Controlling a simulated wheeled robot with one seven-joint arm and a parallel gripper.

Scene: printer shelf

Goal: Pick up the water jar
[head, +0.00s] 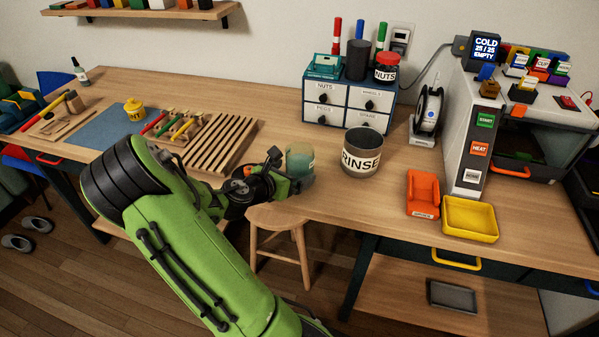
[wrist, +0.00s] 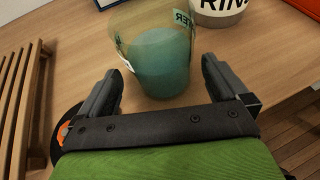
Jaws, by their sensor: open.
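The water jar (wrist: 160,62) is a clear, tinted jar with blue-green liquid and a white label. In the wrist view it stands on the wooden bench just beyond and partly between the fingers of my gripper (wrist: 160,88). My gripper is open, with one finger on each side of the jar's near part, and is not closed on it. In the head view the jar (head: 300,158) is at the bench's front edge, partly covered by my gripper (head: 290,172).
A grey RINSE pot (head: 361,155) stands right of the jar. A slatted wooden rack (head: 222,142) lies to the left. A drawer cabinet (head: 345,105) is behind. An orange holder (head: 422,192) and a yellow tray (head: 470,219) sit further right. A stool (head: 277,220) is below.

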